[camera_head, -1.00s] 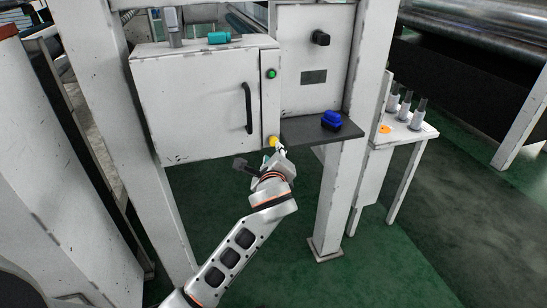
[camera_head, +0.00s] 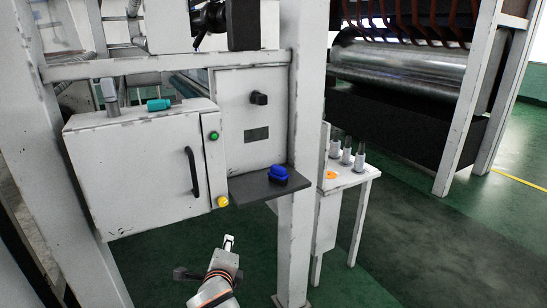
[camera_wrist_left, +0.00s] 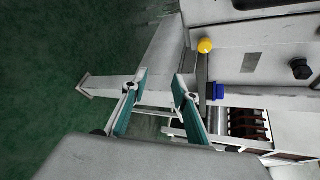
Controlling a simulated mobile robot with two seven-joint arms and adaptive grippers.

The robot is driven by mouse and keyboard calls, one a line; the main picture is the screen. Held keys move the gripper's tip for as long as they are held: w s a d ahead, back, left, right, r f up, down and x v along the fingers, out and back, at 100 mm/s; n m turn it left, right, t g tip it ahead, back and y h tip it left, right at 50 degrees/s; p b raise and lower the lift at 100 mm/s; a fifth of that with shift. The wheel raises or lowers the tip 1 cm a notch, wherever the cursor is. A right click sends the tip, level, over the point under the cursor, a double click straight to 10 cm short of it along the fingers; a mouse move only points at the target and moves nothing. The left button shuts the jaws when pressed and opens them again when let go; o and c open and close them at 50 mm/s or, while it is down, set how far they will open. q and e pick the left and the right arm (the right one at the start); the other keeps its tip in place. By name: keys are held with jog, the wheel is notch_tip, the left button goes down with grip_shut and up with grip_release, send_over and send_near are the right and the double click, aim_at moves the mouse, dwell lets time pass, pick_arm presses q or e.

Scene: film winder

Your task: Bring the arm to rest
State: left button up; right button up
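My left gripper (camera_head: 229,242) is below the white cabinet (camera_head: 135,175) in the head view, apart from the yellow button (camera_head: 222,201). In the left wrist view the gripper (camera_wrist_left: 155,84) shows two teal-padded fingers spread apart with nothing between them. The yellow button (camera_wrist_left: 204,45) shows beyond the fingertips there. My right gripper is in neither view.
A dark shelf (camera_head: 250,190) holds a blue object (camera_head: 277,175) right of the cabinet. A green button (camera_head: 213,135) sits above the yellow one. A white post (camera_head: 298,225) and a side table (camera_head: 350,175) stand to the right. Green floor is open below.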

pick_arm(q)
jog(key=s+f+n+g+h, duration=0.25)
jog(key=s+f+n, duration=0.55)
jog(key=s+f, duration=0.9)
jog(key=s+a+f+n+h, duration=0.2)
jog(key=s+f+n, duration=0.6)
jog(key=s, duration=0.4)
jog(key=shift+s+a+f+g, duration=0.25)
jog(key=shift+s+a+g, duration=0.15)
jog(key=shift+a, duration=0.25)
